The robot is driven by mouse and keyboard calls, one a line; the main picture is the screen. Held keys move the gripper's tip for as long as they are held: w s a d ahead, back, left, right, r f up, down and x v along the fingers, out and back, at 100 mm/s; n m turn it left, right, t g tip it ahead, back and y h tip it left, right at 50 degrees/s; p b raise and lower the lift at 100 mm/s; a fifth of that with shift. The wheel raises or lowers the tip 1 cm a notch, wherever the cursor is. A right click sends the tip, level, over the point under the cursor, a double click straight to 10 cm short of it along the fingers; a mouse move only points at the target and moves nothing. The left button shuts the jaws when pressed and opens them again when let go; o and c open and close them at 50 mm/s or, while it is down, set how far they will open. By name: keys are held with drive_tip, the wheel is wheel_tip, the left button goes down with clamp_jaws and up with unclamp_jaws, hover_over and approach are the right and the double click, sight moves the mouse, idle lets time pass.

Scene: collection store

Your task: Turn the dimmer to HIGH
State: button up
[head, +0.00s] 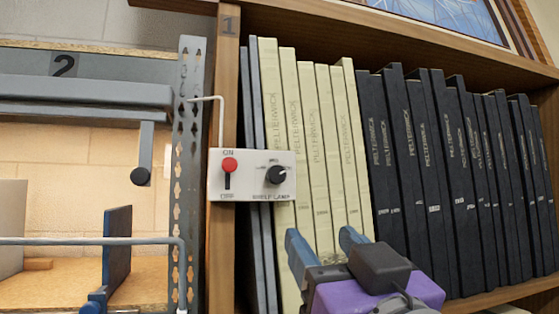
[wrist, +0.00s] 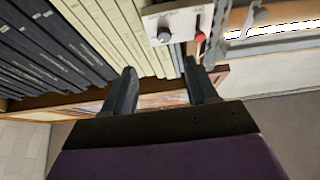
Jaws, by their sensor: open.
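The dimmer is a round dark knob (head: 277,174) on the right half of a white control box (head: 246,190) marked SHELF LAMP. Small labels sit around the knob, and its setting is too small to read surely. A red-tipped lever switch (head: 230,166) on the left half is up at ON. My gripper (head: 322,240) is below and to the right of the box, in front of the cream volumes, open and empty. In the wrist view, the knob (wrist: 164,36) and red switch (wrist: 199,36) appear inverted beyond my open gripper (wrist: 160,70), apart from the fingers.
Cream volumes (head: 308,130) and dark volumes (head: 440,180) fill the wooden shelf to the right. A perforated metal post (head: 187,170) and a grey rail (head: 90,241) are left of the box. A thin conduit (head: 221,120) rises from the box.

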drive_tip(key=r, duration=0.1)
drive_tip(key=p, duration=0.2)
approach(277, 179)
drive_tip(key=x, duration=0.3)
drive_tip(key=p+x, duration=0.1)
drive_tip(key=x, duration=0.2)
drive_tip(key=a+p+x, duration=0.1)
drive_tip(key=x, duration=0.2)
drive_tip(key=shift+s+f, duration=0.1)
drive_tip(key=shift+f, duration=0.05)
drive_tip(key=shift+d, duration=1.05)
drive_tip(key=shift+c, duration=1.1)
drive_tip(key=shift+s+a, duration=0.15)
drive_tip(key=shift+a, duration=0.35)
drive_tip(key=c, duration=0.4)
drive_tip(key=shift+d, duration=0.1)
drive_tip(key=c, duration=0.4)
drive_tip(key=shift+c, duration=0.2)
